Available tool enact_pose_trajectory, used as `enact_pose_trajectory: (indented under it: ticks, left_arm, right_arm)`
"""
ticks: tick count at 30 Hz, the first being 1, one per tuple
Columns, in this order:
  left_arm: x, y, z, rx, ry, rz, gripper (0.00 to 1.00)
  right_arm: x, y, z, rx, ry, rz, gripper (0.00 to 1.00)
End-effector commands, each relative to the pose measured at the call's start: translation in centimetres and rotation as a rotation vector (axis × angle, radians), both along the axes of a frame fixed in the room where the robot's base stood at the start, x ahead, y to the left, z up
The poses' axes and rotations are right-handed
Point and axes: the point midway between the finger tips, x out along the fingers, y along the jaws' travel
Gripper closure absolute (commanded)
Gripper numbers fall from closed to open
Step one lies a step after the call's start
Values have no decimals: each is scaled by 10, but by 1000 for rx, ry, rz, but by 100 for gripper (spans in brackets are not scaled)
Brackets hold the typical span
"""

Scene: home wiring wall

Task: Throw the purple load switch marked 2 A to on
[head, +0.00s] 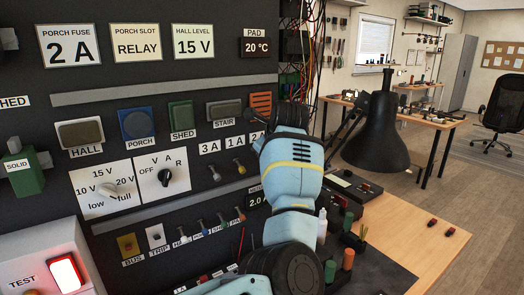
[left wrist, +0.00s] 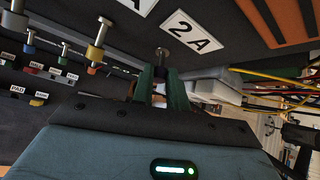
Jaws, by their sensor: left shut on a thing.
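The 2 A label (left wrist: 193,31) shows clearly in the left wrist view, and part of it shows in the head view (head: 257,136). The metal lever of the 2 A load switch (left wrist: 162,52) stands below that label. My left gripper (left wrist: 163,78) is shut on this lever, with a green finger on each side. The fingers hide the lower lever and collar, so I see no purple. In the head view my pale blue left arm covers the switch and the fingertips. My right gripper is out of view.
The neighbouring toggle with a yellow collar (left wrist: 97,42) stands close to the left in the left wrist view. The 3 A toggle (head: 215,173) is farther left in the head view. Loose wires (left wrist: 275,85) hang at the right. A black lamp (head: 376,140) stands right of my arm.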

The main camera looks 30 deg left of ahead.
Motion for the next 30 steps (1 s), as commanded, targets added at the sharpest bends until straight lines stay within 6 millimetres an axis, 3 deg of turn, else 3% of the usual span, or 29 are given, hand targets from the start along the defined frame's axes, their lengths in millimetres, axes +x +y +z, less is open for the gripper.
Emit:
enact_pose_trajectory:
  ticks: [1, 12, 28, 29, 30]
  left_arm:
    - [0, 1, 9, -30, 3, -2, 100]
    - [3, 6, 11, -169, 67, 0, 100]
    - [3, 8, 11, -190, 77, 2, 100]
    - [3, 8, 11, -190, 77, 2, 84]
    - [3, 8, 11, -190, 77, 2, 78]
  right_arm:
    - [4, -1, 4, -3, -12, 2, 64]
    - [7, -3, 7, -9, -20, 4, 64]
    - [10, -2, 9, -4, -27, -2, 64]
    - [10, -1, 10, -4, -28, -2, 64]
    - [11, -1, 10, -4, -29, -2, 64]
